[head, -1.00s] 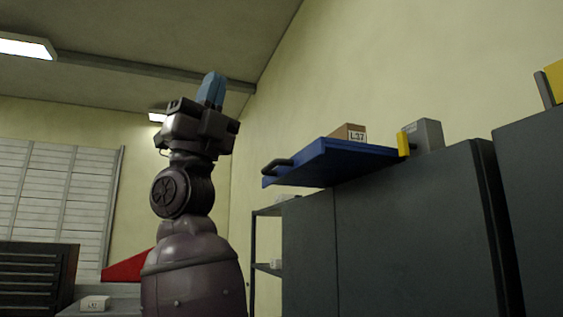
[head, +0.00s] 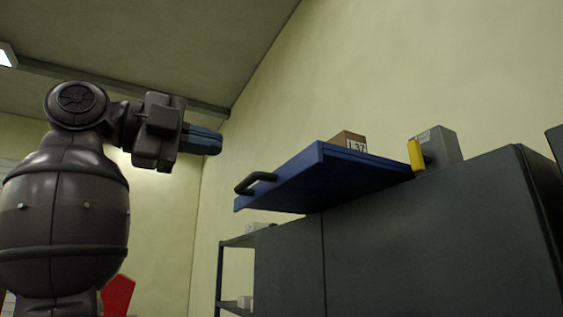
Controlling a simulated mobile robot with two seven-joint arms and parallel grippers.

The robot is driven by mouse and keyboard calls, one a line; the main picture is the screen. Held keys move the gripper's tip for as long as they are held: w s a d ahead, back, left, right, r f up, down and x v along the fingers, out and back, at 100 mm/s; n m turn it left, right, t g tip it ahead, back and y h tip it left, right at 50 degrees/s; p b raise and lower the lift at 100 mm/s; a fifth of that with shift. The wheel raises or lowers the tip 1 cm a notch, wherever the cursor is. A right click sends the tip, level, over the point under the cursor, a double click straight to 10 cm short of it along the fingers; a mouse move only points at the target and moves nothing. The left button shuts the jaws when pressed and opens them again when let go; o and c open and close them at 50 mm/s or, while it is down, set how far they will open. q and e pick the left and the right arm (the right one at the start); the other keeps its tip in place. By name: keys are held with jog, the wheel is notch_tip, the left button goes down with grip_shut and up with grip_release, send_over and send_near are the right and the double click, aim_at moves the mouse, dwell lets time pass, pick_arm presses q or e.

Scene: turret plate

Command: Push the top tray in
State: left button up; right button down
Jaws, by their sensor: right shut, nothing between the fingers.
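The blue top tray (head: 325,180) juts out to the left over the top edge of the dark grey cabinet. Its dark handle (head: 255,183) is on the left end. A brown box (head: 349,141) with a printed label sits on the tray. My right gripper (head: 218,142) is shut and empty, pointing right, up and to the left of the handle in the picture and apart from it. My left gripper is not in view.
The dark grey cabinet (head: 430,240) fills the lower right. A grey block (head: 442,146) with a yellow piece (head: 415,158) stands at the tray's right end. A shelf rack (head: 236,243) with small boxes stands left of the cabinet. The space between gripper and handle looks clear.

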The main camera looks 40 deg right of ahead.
aim_at(303, 165)
pick_arm(q)
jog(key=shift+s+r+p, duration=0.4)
jog(key=shift+p, duration=0.8)
pick_arm(e)
jog(key=x, duration=1.4)
jog(key=shift+w+f, duration=0.1)
jog(key=shift+w, duration=0.1)
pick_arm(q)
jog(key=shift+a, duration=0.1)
